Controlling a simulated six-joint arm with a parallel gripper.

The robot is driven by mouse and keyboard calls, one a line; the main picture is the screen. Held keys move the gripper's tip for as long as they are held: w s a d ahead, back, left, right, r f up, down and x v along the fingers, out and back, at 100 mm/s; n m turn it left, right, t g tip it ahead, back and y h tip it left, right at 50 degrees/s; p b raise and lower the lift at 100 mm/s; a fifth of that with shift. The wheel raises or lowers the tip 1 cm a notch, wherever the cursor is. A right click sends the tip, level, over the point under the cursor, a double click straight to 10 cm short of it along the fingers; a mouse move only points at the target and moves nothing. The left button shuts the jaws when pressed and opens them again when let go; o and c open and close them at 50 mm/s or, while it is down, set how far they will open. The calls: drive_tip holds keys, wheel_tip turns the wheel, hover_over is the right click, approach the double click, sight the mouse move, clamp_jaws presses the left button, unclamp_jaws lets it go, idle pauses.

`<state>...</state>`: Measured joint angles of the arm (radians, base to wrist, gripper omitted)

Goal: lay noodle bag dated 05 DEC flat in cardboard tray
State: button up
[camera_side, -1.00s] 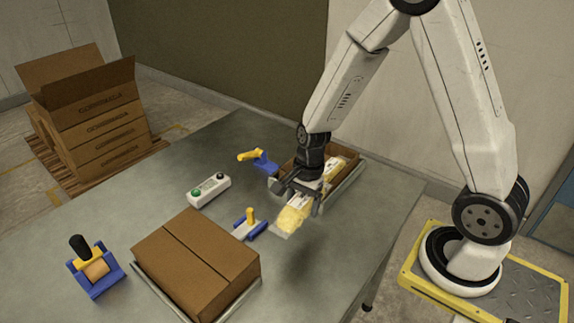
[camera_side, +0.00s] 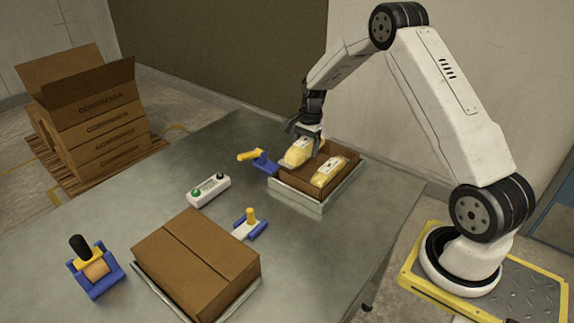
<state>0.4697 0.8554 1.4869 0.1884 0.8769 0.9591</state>
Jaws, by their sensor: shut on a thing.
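My gripper (camera_side: 306,132) is shut on a yellow noodle bag (camera_side: 297,153) with a pale label. It holds the bag tilted over the left part of the open cardboard tray (camera_side: 343,176); I cannot tell whether the bag touches the tray. A second yellow noodle bag (camera_side: 329,171) with a white label lies in the right part of the tray. The dates on both bags are too small to read. The tray sits in a grey metal holder (camera_side: 296,196) on the table.
A blue and yellow clamp (camera_side: 262,160) stands just left of the tray, and another (camera_side: 250,224) nearer the front. A control box (camera_side: 209,190), a closed carton (camera_side: 197,262) and a tape dispenser (camera_side: 95,267) are on the table. The table (camera_side: 320,245) is clear in front of the tray.

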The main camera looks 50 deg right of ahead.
drive_tip(key=shift+w+d, duration=0.15)
drive_tip(key=shift+d, duration=0.95)
drive_tip(key=shift+w+d, duration=0.15)
drive_tip(key=shift+d, duration=0.9)
drive_tip(key=shift+f, duration=0.1)
drive_tip(key=shift+f, duration=1.3)
drive_tip(key=o, duration=1.3)
drive_tip(key=shift+c, duration=0.5)
drive_tip(key=shift+s, duration=0.25)
drive_tip(key=shift+r, duration=0.1)
